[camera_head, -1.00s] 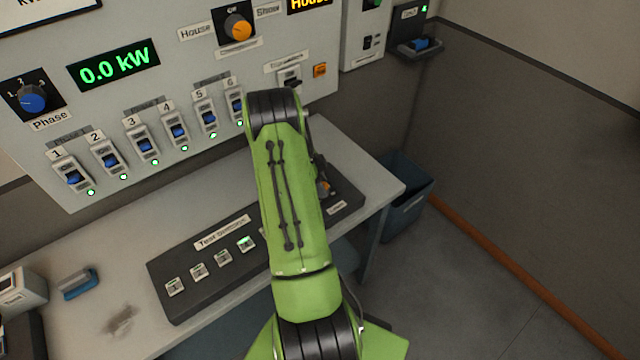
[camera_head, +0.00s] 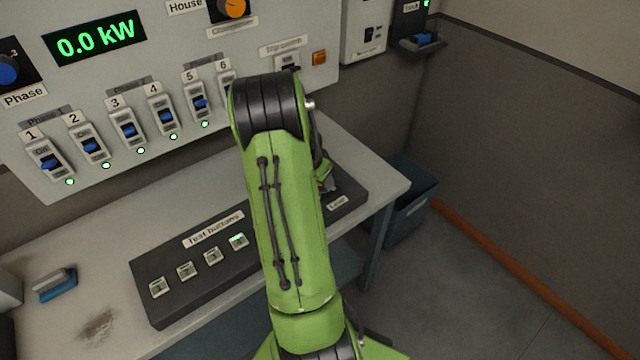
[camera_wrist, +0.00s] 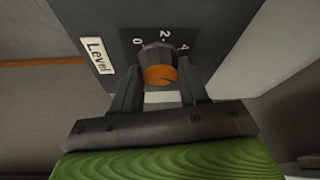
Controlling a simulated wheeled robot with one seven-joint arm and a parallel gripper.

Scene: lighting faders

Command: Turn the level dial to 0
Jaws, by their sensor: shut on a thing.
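The level dial (camera_wrist: 160,72) is a round knob with an orange cap and a dark body, on a dark panel in the wrist view. Around it are the marks 0, 2 and 4, with the Level label (camera_wrist: 97,56) to its left. Which mark the dial points to, I cannot tell. My gripper (camera_wrist: 160,84) is shut on the dial, one finger on each side. In the head view my green arm hides the dial; its label (camera_head: 341,201) shows at the right end of the dark button box (camera_head: 160,312).
The wall panel (camera_head: 170,60) with switches stands behind my arm. A blue bin (camera_head: 408,200) stands on the floor beyond the table's right edge.

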